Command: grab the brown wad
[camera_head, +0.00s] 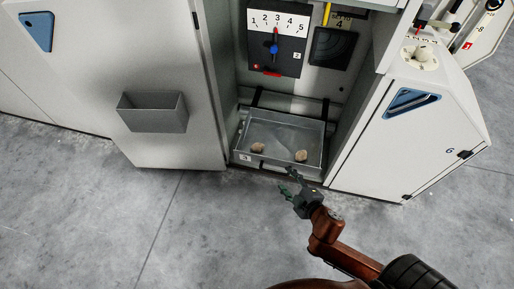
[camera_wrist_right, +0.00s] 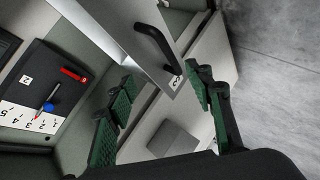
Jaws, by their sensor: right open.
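Two small brown wads lie apart in a shallow grey metal tray (camera_head: 283,171) low in the open cabinet. The left wad (camera_head: 257,147) is near the tray's left end, the right wad (camera_head: 301,155) nearer its right end. My right gripper (camera_head: 288,181) is open and empty, just in front of the tray's front edge, below the right wad in the picture. In the right wrist view its green-padded fingers (camera_wrist_right: 162,80) stand apart, with a metal face carrying a black handle (camera_wrist_right: 156,45) beyond them. No wad shows in that view. My left gripper is out of view.
Open cabinet doors flank the tray: the left door (camera_head: 165,60) bears a grey bin (camera_head: 153,112), the right door (camera_head: 400,140) a blue triangular latch. The grey floor (camera_head: 120,220) in front is clear.

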